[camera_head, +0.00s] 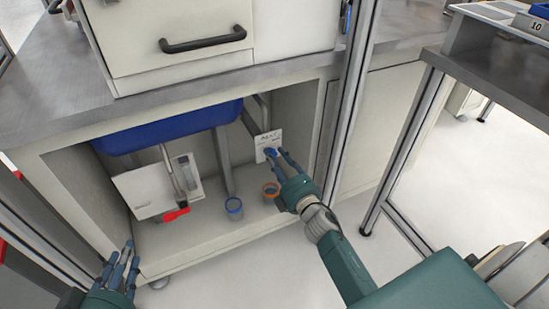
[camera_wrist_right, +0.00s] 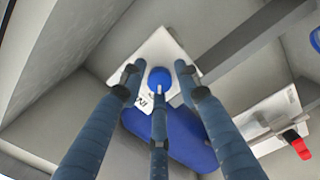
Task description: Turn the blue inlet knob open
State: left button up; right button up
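The blue inlet knob (camera_head: 270,152) sits on a white labelled plate (camera_head: 266,139) inside the open cabinet under the blue basin. It also shows in the right wrist view (camera_wrist_right: 159,77), round, with part of the plate (camera_wrist_right: 171,48) around it. My right gripper (camera_head: 277,155) reaches into the cabinet with its fingertips at the knob. In the wrist view its fingers (camera_wrist_right: 162,84) are spread apart around the knob; I cannot tell whether they touch it. My left gripper (camera_head: 123,253) is open and empty at the lower left, in front of the cabinet.
A blue basin (camera_head: 170,127) hangs above. A white panel (camera_head: 143,190) with a red handle (camera_head: 176,214) stands at the left. A metal post (camera_head: 350,90) stands right of the opening.

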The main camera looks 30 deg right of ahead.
jog(key=shift+o, duration=0.4)
jog(key=shift+d, duration=0.1)
jog(key=shift+r, duration=0.1)
jog(key=s, duration=1.2)
